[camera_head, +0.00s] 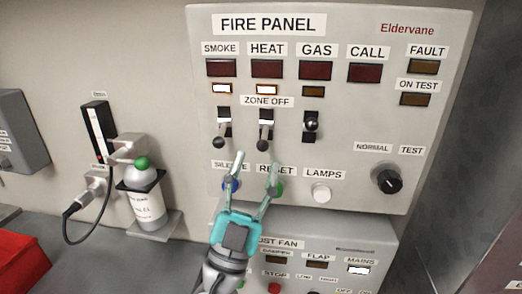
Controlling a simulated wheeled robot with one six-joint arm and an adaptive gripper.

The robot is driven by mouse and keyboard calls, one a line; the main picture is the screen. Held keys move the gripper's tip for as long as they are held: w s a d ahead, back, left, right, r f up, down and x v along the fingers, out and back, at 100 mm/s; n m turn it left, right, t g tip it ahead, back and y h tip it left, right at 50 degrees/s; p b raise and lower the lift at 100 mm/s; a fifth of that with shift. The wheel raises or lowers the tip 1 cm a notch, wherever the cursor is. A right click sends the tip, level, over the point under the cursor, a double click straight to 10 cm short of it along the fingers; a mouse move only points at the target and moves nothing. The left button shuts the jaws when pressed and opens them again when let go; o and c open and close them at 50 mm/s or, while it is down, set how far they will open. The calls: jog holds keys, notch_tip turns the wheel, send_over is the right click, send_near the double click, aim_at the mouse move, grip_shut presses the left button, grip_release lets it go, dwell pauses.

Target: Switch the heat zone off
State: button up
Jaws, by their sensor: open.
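The grey fire panel (347,190) is on the wall, with a HEAT label above a dark red window. The heat zone-off toggle (263,144) has its lever pointing down, and the small heat zone lamp (267,90) above it glows bright. The smoke toggle (219,142) also points down, and its lamp (222,88) is bright. The gas toggle (312,125) has its knob higher, and its lamp (315,91) is dim amber. My gripper (256,162) is open and empty, its fingertips just below the heat toggle in the picture. Contact cannot be told.
The blue silence button (231,185) and green reset button (277,189) are partly behind my fingers. A white lamps button (321,193) and black rotary knob (388,179) are to the right. A lower fan panel (376,232) juts below. A bottle (148,205) stands left.

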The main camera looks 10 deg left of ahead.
jog(key=v, duration=0.7)
jog(key=shift+s+f, duration=0.2)
jog(key=shift+f, duration=0.15)
jog(key=shift+a, duration=0.1)
jog(key=d+f+n+g+y, duration=0.3)
jog(key=d+f+n+y, duration=0.25)
jog(key=f, duration=0.55)
jog(key=d+f+n+g+y, duration=0.2)
jog(key=d+f+n+y, duration=0.3)
jog(key=f, duration=0.7)
jog(key=s+d+f+n+g, duration=0.2)
jog(key=s+d+f+g, duration=0.2)
jog(key=s+d+f, duration=0.55)
jog(key=s+d+m+g, duration=0.1)
jog(key=s+d+m, duration=0.1)
jog(key=s, duration=0.9)
jog(key=s+d+m+g+h, duration=0.1)
jog(key=s+d, duration=0.3)
jog(key=s, duration=0.8)
jog(key=shift+f+m+g, duration=0.2)
jog(key=shift+m+g, duration=0.1)
jog(key=shift+m, duration=0.05)
